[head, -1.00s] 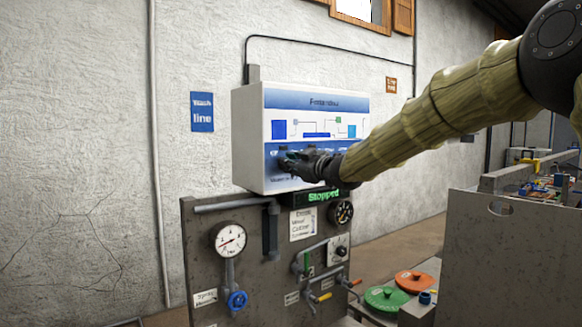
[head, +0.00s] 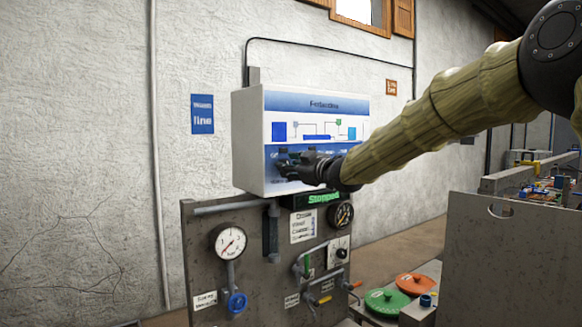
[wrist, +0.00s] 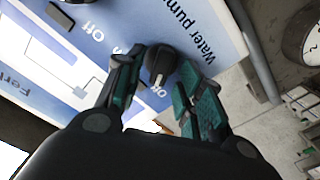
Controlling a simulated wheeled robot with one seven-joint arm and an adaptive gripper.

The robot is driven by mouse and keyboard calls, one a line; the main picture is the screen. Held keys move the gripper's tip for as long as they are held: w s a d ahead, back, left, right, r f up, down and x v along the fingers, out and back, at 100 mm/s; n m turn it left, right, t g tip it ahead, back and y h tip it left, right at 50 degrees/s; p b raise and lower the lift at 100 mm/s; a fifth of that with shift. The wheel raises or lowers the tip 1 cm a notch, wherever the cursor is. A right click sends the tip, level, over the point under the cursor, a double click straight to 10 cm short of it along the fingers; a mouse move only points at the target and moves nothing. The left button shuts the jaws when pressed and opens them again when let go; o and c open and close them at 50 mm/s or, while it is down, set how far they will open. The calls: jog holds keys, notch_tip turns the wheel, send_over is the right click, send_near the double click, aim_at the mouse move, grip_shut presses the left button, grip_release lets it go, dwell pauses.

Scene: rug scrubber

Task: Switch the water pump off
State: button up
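The control panel (head: 318,104) is a white box with a blue and white face on the wall. In the wrist view, the dark round knob (wrist: 160,62) beside the "Water pump" label (wrist: 195,30) sits between the fingers of my gripper (wrist: 158,62). The fingers stand apart on both sides of it, very close; contact is hard to tell. The knob's pale mark points toward the picture bottom, at a partly hidden word. In the head view, my gripper (head: 283,163) is at the panel's lower left and hides the knob.
Below is a grey board with a white gauge (head: 229,242), a blue valve wheel (head: 237,302), pipes, levers and a green "Stopped" display (head: 322,197). Another dark knob (wrist: 60,16) sits beside an "Off" label. A grey partition (head: 510,255) stands right, under my arm.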

jog(key=v, duration=1.1)
jog(key=shift+s+d, duration=0.2)
jog(key=shift+s, duration=0.15)
jog(key=v, duration=0.9)
